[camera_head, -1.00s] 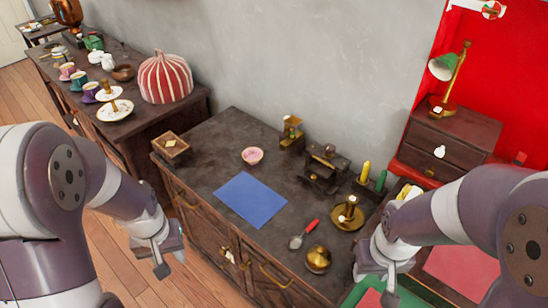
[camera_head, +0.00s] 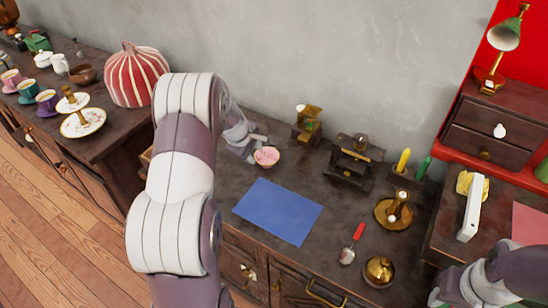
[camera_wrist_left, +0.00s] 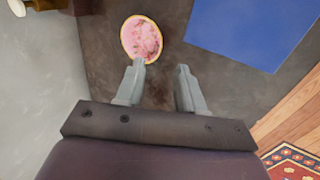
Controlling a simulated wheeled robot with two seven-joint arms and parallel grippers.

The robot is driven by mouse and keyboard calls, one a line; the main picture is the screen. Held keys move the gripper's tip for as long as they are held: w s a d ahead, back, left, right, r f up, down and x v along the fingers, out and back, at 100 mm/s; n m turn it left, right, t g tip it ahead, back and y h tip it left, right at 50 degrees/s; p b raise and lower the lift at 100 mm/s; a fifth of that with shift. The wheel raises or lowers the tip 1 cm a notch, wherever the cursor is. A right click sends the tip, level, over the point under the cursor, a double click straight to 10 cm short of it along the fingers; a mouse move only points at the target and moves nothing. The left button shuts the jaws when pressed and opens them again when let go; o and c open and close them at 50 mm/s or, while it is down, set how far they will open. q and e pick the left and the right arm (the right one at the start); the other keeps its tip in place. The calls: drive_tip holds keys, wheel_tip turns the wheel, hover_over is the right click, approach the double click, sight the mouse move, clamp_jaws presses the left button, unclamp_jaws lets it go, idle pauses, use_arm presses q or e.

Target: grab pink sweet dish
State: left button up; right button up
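The pink sweet dish (camera_head: 267,156) is a small round pink bowl with a pale rim, upright on the dark cabinet top behind the blue sheet. My left gripper (camera_head: 254,147) is beside it, on its left in the head view, partly hidden by my own arm. In the left wrist view the dish (camera_wrist_left: 142,38) lies just beyond the fingertips, nearer the left finger. The two fingers (camera_wrist_left: 160,72) are apart with nothing between them, so the left gripper is open. My right arm is at the lower right of the head view; its fingers cannot be made out.
The blue sheet (camera_head: 278,211) lies in front of the dish. A small brass-and-wood device (camera_head: 308,124) and a dark device (camera_head: 356,163) stand to its right. A striped dome (camera_head: 137,75) sits on the left cabinet.

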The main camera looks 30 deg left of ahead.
sight(260, 163)
use_arm(q)
drive_tip(key=x, duration=0.9)
drive_tip(key=shift+w+a+f+b, duration=0.15)
drive_tip(key=shift+a+f+b, duration=0.05)
drive_tip(key=shift+a+b, duration=0.15)
drive_tip(key=shift+r, duration=0.1)
clamp_jaws()
